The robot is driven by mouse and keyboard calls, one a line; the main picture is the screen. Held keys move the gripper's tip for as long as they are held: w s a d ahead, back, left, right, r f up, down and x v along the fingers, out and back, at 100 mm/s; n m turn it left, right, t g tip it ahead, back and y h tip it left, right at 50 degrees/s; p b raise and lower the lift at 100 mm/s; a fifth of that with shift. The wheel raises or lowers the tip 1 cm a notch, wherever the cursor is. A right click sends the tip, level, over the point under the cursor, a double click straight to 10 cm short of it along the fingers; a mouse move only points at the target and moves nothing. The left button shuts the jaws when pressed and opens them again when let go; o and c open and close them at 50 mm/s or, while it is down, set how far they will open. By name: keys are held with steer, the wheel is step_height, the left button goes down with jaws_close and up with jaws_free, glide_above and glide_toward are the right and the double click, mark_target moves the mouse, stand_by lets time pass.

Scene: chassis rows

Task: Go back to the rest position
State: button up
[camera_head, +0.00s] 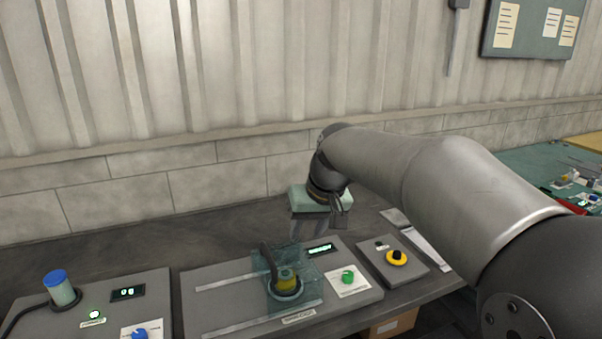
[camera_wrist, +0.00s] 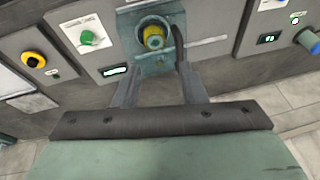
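My gripper (camera_head: 312,226) hangs above the middle panel at the end of my arm, which reaches in from the right. In the wrist view, my gripper (camera_wrist: 158,74) has its two fingers apart with nothing between them. Beyond the fingertips is a teal see-through fixture (camera_head: 305,265) around a yellow cylindrical part (camera_head: 287,279). The fixture (camera_wrist: 150,66) and the yellow part (camera_wrist: 154,38) also show in the wrist view, apart from the fingers as far as I can tell.
The middle panel (camera_head: 225,310) has a green knob (camera_head: 348,277) and a lit display (camera_head: 320,249). A blue-capped cylinder (camera_head: 60,288) stands on the left panel. A wall (camera_head: 120,190) runs behind the bench.

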steer(key=s+d+f+m+h, duration=0.1)
steer(key=s+d+f, duration=0.3)
steer(key=s, duration=0.4)
steer(key=s+d+f+m+g, duration=0.1)
steer(key=s+d+f, duration=0.4)
steer(key=s, duration=0.4)
steer(key=s+d+f+m+g+h, duration=0.1)
steer(key=s+d+f, duration=0.3)
steer(key=s, duration=0.5)
step_height(320, 180, down, 2)
steer(key=shift+d+f+h, duration=0.1)
steer(key=shift+d+h, duration=0.2)
steer(key=shift+d, duration=0.1)
steer(key=shift+w, duration=0.1)
